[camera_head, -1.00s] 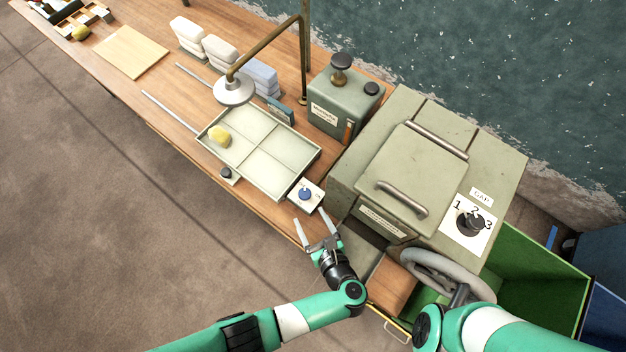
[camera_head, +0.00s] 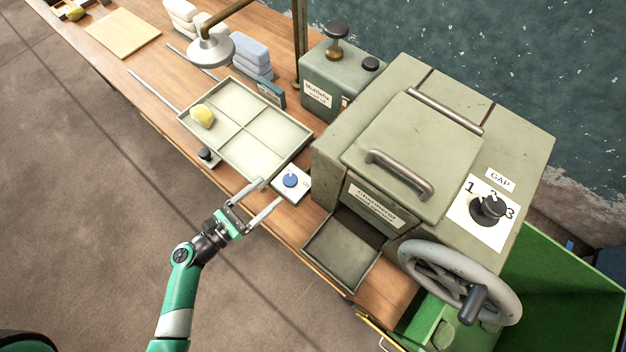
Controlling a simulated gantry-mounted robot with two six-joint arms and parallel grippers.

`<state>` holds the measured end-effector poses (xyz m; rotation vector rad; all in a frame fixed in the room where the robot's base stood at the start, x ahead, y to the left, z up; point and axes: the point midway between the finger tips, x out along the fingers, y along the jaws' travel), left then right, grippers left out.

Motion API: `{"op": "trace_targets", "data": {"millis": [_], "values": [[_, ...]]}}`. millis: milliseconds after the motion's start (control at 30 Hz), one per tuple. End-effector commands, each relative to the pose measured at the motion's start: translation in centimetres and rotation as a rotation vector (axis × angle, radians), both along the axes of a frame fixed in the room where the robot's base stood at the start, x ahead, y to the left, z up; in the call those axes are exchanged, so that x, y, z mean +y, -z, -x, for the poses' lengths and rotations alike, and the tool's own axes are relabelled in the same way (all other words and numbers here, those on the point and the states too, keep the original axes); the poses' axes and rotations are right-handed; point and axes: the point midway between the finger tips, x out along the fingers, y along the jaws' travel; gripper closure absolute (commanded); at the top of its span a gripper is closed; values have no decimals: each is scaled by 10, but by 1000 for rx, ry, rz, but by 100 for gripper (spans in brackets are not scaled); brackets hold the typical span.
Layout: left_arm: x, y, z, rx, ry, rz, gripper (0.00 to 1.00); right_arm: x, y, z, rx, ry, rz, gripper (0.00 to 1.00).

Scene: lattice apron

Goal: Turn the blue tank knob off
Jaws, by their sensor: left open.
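The blue tank knob (camera_head: 291,180) sits on a small white plate (camera_head: 301,193) at the front edge of the bench, just right of the tray's near corner. My left gripper (camera_head: 263,198) is open, its two fingers spread and pointing up and right toward the knob. The fingertips are close to the plate's left side, with nothing between them. I cannot tell whether a fingertip touches the plate. My right gripper does not show.
A divided tray (camera_head: 250,133) with a yellow sponge (camera_head: 203,116) lies left of the knob. A black knob (camera_head: 205,154) is at its near left side. A green-grey machine (camera_head: 420,140) with a handwheel (camera_head: 460,283) stands right. Open floor (camera_head: 90,220) lies at the front left.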

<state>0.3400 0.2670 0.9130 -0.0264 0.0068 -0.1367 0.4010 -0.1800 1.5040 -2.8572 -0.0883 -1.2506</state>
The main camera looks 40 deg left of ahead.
Motion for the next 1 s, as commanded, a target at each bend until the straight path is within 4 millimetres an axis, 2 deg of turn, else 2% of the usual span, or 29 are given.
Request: {"op": "trace_targets", "data": {"millis": [33, 167, 367, 467, 800, 1000], "values": [[-2, 5, 6, -4, 14, -13, 21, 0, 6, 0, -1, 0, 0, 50], [-6, 3, 11, -9, 39, -29, 21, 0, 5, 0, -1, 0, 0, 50], [-8, 3, 2, -9, 44, -28, 21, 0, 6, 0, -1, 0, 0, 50], [-12, 3, -12, -10, 47, -30, 21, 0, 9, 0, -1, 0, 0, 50], [-24, 3, -85, -11, 43, -27, 21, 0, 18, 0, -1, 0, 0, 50], [-26, 3, -103, -9, 40, -26, 21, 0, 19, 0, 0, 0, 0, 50]]}}
